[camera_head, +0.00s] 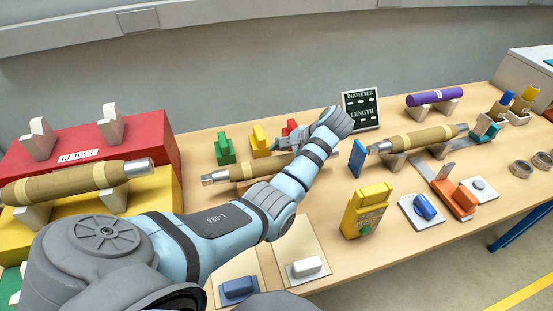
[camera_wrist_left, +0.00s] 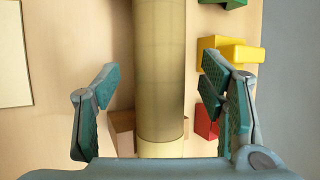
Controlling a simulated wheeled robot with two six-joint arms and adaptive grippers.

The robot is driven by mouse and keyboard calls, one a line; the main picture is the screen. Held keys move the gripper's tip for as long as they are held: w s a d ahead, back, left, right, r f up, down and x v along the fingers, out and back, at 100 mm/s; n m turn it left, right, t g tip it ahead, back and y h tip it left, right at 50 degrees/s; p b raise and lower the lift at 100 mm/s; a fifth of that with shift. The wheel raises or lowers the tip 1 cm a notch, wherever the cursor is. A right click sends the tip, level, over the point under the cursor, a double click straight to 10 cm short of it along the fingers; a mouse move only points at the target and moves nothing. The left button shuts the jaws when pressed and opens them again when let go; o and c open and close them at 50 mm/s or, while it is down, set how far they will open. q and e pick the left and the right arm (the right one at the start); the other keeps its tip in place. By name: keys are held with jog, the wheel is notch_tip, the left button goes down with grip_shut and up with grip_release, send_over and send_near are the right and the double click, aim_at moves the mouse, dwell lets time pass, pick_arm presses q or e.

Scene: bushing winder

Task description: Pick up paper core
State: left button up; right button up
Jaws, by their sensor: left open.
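A brown paper core (camera_head: 243,172) with a metal end and a pale band lies across the middle of the table, partly hidden behind my left arm. In the left wrist view the core (camera_wrist_left: 160,60) runs lengthwise between the fingers, with a paler band near the bottom. My left gripper (camera_head: 287,144) is at the core's right part in the head view. Its two fingers (camera_wrist_left: 160,85) are open, one on each side of the core, with gaps visible on both sides. My right gripper is not in view.
Green (camera_head: 225,148) and yellow (camera_head: 260,141) blocks stand behind the core. A yellow device (camera_head: 366,210) and display (camera_head: 360,109) stand nearby.

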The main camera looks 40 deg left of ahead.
pick_arm(q)
jog(key=shift+a+f, duration=0.4)
jog(key=shift+f, duration=0.1)
jog(key=shift+s+r, duration=0.1)
jog(key=shift+s, duration=0.25)
jog(key=shift+c, duration=1)
jog(key=c, duration=0.3)
grip_shut()
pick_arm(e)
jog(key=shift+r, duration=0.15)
pick_arm(q)
jog(key=shift+w, duration=0.1)
